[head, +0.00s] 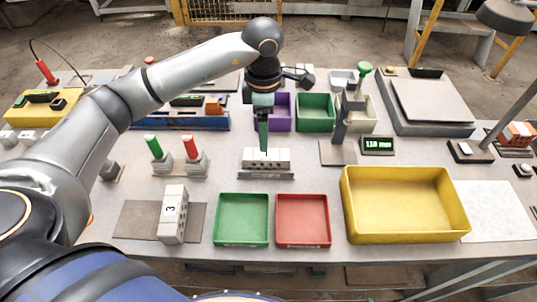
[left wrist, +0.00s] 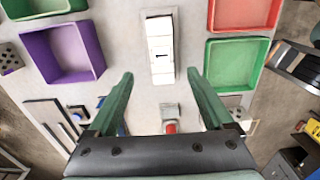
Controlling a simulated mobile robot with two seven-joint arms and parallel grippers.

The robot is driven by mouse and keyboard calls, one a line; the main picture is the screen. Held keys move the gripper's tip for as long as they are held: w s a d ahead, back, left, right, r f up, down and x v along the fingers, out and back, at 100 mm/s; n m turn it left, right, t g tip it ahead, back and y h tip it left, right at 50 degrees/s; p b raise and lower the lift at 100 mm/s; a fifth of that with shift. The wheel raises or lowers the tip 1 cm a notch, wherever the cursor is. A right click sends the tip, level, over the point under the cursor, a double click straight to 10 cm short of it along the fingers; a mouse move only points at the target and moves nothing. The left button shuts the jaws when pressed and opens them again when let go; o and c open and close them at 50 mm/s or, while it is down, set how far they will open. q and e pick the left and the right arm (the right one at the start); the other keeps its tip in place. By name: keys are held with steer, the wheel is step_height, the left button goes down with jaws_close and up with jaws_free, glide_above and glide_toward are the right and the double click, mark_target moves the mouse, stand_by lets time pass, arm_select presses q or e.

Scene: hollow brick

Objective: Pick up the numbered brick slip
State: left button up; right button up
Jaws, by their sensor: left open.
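A white hollow brick slip (head: 266,161) lies on a narrow grey plate near the table's middle. In the left wrist view this slip (left wrist: 160,48) shows a dark "1" on its face. My left gripper (head: 264,147) hangs fingers down at the slip in the head view. A second brick (head: 173,215), marked "3", lies on a dark mat at the front left. My right gripper is not in view.
A green tray (head: 242,219), a red tray (head: 303,220) and a large yellow bin (head: 405,205) line the front. Purple (head: 281,112) and green (head: 315,112) bins stand behind the slip. Red and green handled tools (head: 180,157) stand left of it. A gauge stand (head: 341,129) is at its right.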

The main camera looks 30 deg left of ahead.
mark_target(266, 154)
arm_select(q)
step_height(266, 154, down, 4)
steer(key=shift+r, duration=0.15)
steer(key=shift+s+d+f+p, duration=0.1)
steer(key=shift+f+p, duration=0.35)
steer(key=shift+f, duration=0.15)
step_height(266, 154, down, 4)
steer(key=shift+d+f+p, duration=0.15)
steer(key=shift+p, duration=0.25)
steer(key=shift+c, duration=0.2)
jaws_close()
stand_by(0.5)
